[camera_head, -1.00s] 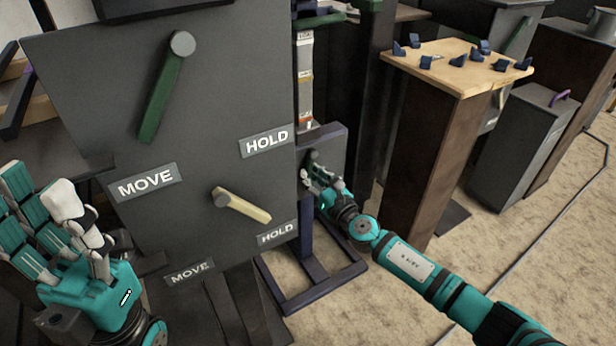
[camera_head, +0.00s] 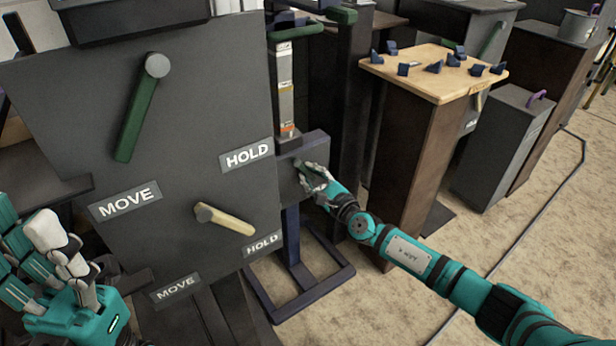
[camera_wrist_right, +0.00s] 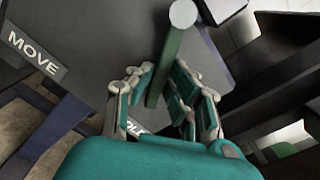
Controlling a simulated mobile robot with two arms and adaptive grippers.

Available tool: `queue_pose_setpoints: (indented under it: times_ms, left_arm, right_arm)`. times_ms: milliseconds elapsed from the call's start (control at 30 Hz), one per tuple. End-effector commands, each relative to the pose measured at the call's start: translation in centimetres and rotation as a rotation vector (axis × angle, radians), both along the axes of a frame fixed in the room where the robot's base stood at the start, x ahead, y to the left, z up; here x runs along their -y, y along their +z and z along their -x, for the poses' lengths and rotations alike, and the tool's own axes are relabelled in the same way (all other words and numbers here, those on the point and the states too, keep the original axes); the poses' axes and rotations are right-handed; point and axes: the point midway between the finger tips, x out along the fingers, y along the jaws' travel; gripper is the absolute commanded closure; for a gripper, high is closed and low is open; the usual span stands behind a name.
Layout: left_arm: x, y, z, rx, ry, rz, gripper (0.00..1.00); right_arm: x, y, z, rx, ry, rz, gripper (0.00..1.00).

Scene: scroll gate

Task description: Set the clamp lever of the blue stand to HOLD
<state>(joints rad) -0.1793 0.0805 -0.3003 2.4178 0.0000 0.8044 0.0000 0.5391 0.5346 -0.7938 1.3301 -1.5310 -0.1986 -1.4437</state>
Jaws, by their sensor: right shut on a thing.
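The blue stand (camera_head: 292,240) has a dark blue post, a floor frame and a small grey panel in the middle of the head view. Its clamp lever (camera_wrist_right: 163,75) is a green bar hanging from a round pivot in the right wrist view. My right gripper (camera_head: 312,180) is at the panel, and its fingers (camera_wrist_right: 160,95) are closed around the lever. A MOVE label (camera_wrist_right: 35,52) is left of the lever; a second label (camera_wrist_right: 135,128) below its free end is mostly hidden by the fingers. My left gripper (camera_head: 50,245) is open and empty at the lower left.
A large grey board (camera_head: 185,110) with a green lever, a cream lever and MOVE and HOLD labels stands left of the stand. A brown pedestal (camera_head: 415,165) with blue wedges on top stands to the right.

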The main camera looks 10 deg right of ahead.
Motion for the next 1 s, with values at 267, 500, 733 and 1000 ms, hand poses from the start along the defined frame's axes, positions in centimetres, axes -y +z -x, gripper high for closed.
queue_pose_setpoints:
  times_ms: [267, 500, 733, 1000]
  left_arm:
    - [0.02, -0.08, -0.05, -0.006, 0.0, -0.002, 0.6]
    - [0.05, -0.2, -0.09, -0.009, -0.001, -0.005, 0.6]
    - [0.07, -0.23, -0.1, -0.01, -0.001, -0.006, 0.6]
    - [0.07, -0.21, -0.14, -0.009, 0.0, -0.007, 0.6]
  right_arm:
    - [0.21, 0.04, -0.04, 0.012, 0.0, 0.038, 1.0]
    - [0.23, 0.06, -0.05, 0.014, -0.001, 0.041, 1.0]
    - [0.23, 0.08, -0.05, 0.014, -0.001, 0.04, 0.67]
    - [0.19, 0.11, -0.05, 0.013, 0.0, 0.037, 0.62]
